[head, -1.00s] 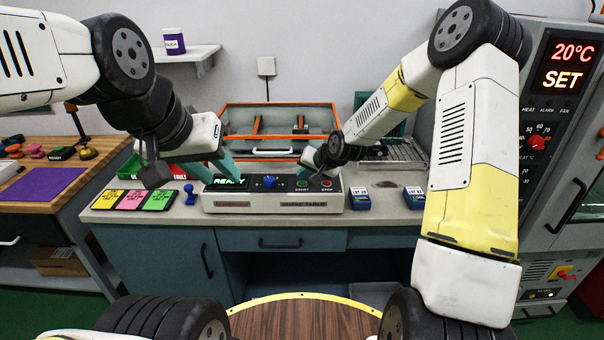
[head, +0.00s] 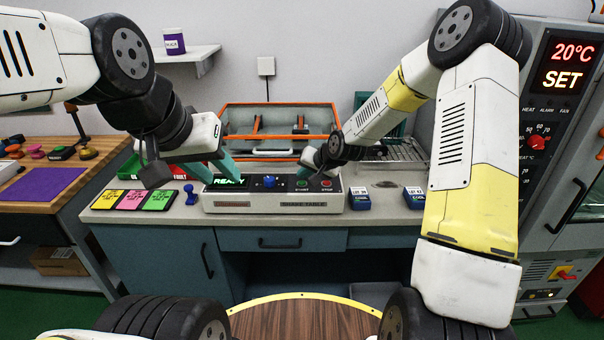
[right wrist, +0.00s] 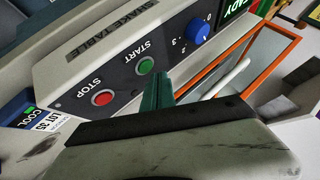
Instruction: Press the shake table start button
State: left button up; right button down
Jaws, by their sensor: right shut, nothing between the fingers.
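The shake table box (head: 275,205) stands on the bench, with a lit READY display (head: 229,182) and a blue knob (head: 270,181). The green start button (right wrist: 147,65) shows whole in the right wrist view, between the red stop button (right wrist: 102,98) and the blue knob. My right gripper (right wrist: 160,80) is shut and empty, its teal fingertips close beside the start button. I cannot tell whether they touch the panel. In the head view the right gripper (head: 306,178) is over the button end of the box. My left gripper (head: 222,178) is open near the display.
An orange-rimmed tray (head: 280,148) is behind the box. Blue COOL blocks (head: 360,201) sit right of it. Yellow, pink and green cards (head: 133,200) lie to its left. An oven (head: 565,120) showing 20°C SET stands at the right.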

aim_at(304, 184)
jog(key=shift+f, duration=0.15)
jog(key=shift+f, duration=0.3)
jog(key=shift+f, duration=0.4)
dwell(0.7)
dwell(0.4)
jog(key=shift+r, duration=0.85)
jog(key=shift+r, duration=2.5)
